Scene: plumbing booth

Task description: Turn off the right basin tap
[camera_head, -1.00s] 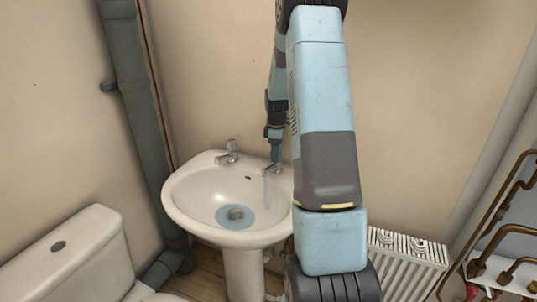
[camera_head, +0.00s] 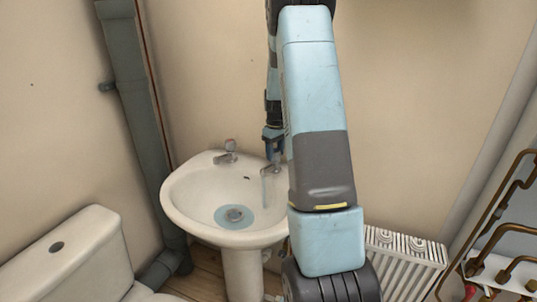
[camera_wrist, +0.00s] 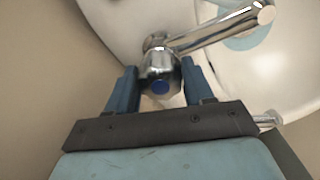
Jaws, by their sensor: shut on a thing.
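The right basin tap (camera_head: 271,169) is chrome and stands on the back right rim of the white basin (camera_head: 185,205). The spout (camera_wrist: 222,30) points to the upper right there. A faint stream (camera_head: 263,192) shows below the spout in the head view, with bluish water around the drain (camera_head: 235,215). My gripper (camera_head: 272,150) comes down on the tap from above.
The left basin tap (camera_head: 227,155) stands apart on the back rim. A toilet cistern (camera_head: 65,255) is at lower left, beside a grey waste pipe (camera_head: 140,110). A radiator (camera_head: 400,262) and copper pipes (camera_head: 510,205) are on the right.

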